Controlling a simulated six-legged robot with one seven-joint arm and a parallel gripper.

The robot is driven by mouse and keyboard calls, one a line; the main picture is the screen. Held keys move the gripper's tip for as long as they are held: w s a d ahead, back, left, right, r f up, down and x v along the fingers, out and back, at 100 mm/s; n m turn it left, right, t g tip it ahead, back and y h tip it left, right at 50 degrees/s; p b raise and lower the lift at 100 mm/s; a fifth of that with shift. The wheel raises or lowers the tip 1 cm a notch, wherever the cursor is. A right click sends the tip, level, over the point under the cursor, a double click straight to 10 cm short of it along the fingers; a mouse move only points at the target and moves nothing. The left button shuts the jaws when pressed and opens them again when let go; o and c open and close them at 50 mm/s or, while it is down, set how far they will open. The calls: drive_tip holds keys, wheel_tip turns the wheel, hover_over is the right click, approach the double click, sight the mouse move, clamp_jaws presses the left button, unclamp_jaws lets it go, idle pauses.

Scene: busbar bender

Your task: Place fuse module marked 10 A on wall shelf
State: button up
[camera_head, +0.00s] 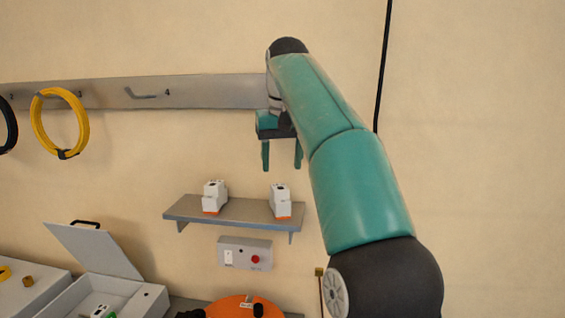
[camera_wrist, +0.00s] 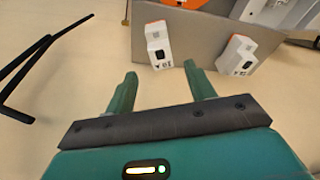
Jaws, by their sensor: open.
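The wall shelf (camera_head: 240,209) is a grey ledge on the beige wall. A white fuse module with an orange base (camera_head: 213,197) stands at its left and a similar one (camera_head: 281,202) at its right. Another white module with a green part (camera_head: 102,312) lies in the open grey case, partly cut off.
A grey rail (camera_head: 200,90) with a yellow cable coil (camera_head: 60,123) runs above. A switch box (camera_head: 245,253) is below the shelf. The open-lidded case (camera_head: 95,250) and an orange object (camera_head: 240,305) are lower. A black cable (camera_head: 383,60) hangs at right. The shelf's middle is clear.

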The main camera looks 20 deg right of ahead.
drive_tip(key=s+a+f+n+t, duration=0.1)
drive_tip(key=s+a+f, duration=0.5)
drive_tip(key=s+a, duration=0.35)
drive_tip(key=s+a+f+t, duration=0.1)
drive_tip(key=s+f, duration=0.7)
drive_tip(key=f, duration=0.2)
drive_tip(key=s+a+f+n+t, duration=0.1)
drive_tip(key=s+f, duration=0.7)
drive_tip(key=f, duration=0.2)
drive_tip(key=shift+s+a+f, duration=0.15)
drive_tip(key=shift+a+f, duration=0.15)
drive_tip(key=shift+a, duration=0.1)
